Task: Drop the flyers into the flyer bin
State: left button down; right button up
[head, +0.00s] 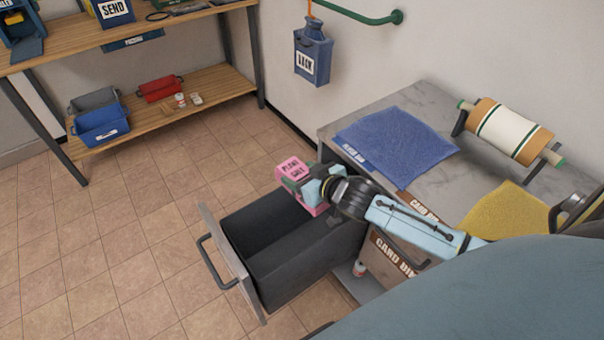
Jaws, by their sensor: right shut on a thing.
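A pink stack of flyers (291,167) with "PLANT SALE" on top is held in my right gripper (316,191). The gripper is shut on it, and its fingers hide part of the stack. The stack is above the back part of an open dark drawer (262,235), which is pulled out from the grey cabinet. The drawer's visible inside looks empty; my arm hides part of it. A small label at the blue mat's near edge is hard to read. My left gripper is not in view.
A blue mat (396,140), a yellow mat (505,215) and a paper roller (505,130) are on the marble cabinet top (420,100). Cabinet labels read "CARD BIN". A blue bag (313,55) hangs on the wall. A wooden shelf (215,88) stands at left; tiled floor between is clear.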

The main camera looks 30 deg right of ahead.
jog(key=o, duration=1.2)
jog(key=shift+r, duration=0.1)
jog(key=shift+o, duration=0.7)
jog(key=p+v, duration=0.2)
jog(key=v, duration=1.1)
jog(key=shift+s, duration=0.2)
